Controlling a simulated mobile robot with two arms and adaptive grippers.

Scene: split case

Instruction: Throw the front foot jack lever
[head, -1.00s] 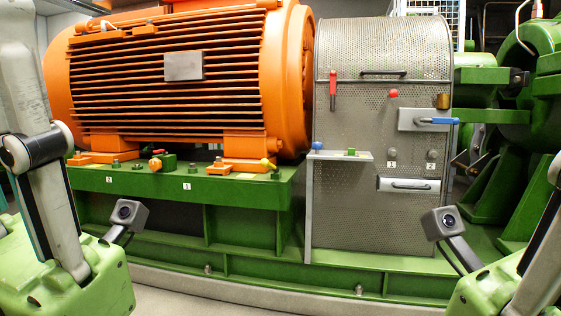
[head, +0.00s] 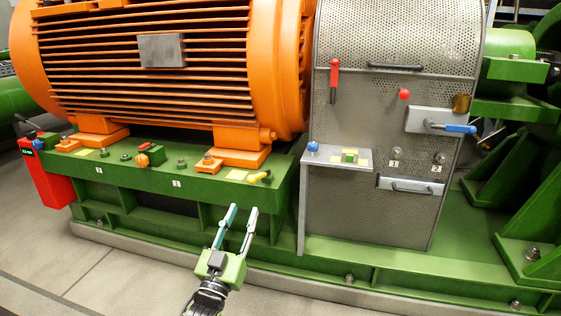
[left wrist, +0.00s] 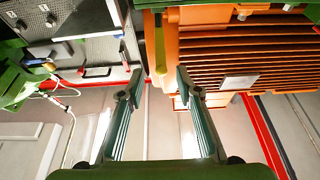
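A yellow lever (head: 259,177) lies low on the green motor base, beside the orange front foot (head: 232,158) of the motor. My left gripper (head: 243,208) is in front of the base, below the lever and apart from it. Its two fingers are spread and nothing is between them. In the left wrist view, a long yellow bar (left wrist: 160,52), which looks like the lever, shows beyond the gap between the fingertips. My right gripper is not in view.
An orange-handled part (head: 145,157) sits further left on the base. A grey mesh guard (head: 350,120) with a red handle (head: 334,80), a blue lever (head: 458,128) and a small shelf (head: 338,162) stands to the right. The floor in front is clear.

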